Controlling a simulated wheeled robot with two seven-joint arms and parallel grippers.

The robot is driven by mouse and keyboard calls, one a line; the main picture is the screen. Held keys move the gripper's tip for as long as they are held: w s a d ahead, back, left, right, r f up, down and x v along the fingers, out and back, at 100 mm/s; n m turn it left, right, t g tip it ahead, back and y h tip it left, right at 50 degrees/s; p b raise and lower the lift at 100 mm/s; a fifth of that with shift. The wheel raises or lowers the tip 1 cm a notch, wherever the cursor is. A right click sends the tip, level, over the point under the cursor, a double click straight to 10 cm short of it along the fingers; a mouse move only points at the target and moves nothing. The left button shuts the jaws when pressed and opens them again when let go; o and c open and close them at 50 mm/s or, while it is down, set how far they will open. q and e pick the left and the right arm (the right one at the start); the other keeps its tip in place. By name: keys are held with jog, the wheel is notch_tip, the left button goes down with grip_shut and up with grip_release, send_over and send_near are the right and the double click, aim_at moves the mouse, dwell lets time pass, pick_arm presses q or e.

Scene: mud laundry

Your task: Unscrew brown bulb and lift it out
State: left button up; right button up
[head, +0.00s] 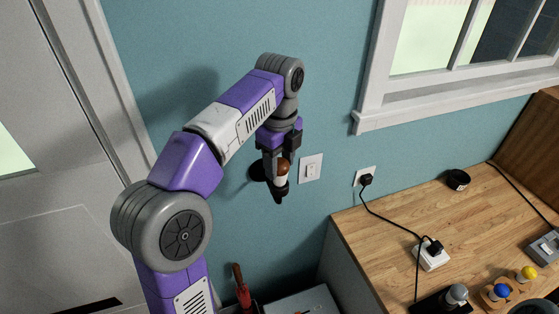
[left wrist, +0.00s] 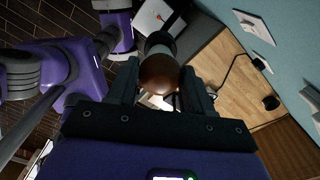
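The brown bulb (head: 283,166) has a brown rounded top and a pale lower part. It stands upright in a dark holder (head: 280,190) by the blue wall. My left gripper (head: 279,156) points down over it. In the left wrist view the bulb (left wrist: 159,74) lies between the two fingers of my left gripper (left wrist: 160,85), with the dark holder (left wrist: 160,43) beyond it. The fingers lie very close to the bulb's sides, and I cannot tell whether they touch it. My right gripper is in neither view.
A wall switch (head: 311,168) is just right of the bulb.

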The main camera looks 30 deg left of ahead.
pick_arm(q)
jog(key=c, duration=0.5)
jog(key=shift+r+n+p, duration=0.1)
jog(key=shift+n+p, duration=0.3)
jog(key=shift+n, duration=1.1)
jog(key=shift+p, duration=0.35)
jog(key=shift+n+p, duration=0.4)
jog(key=shift+n, duration=0.6)
jog(key=shift+r, duration=0.15)
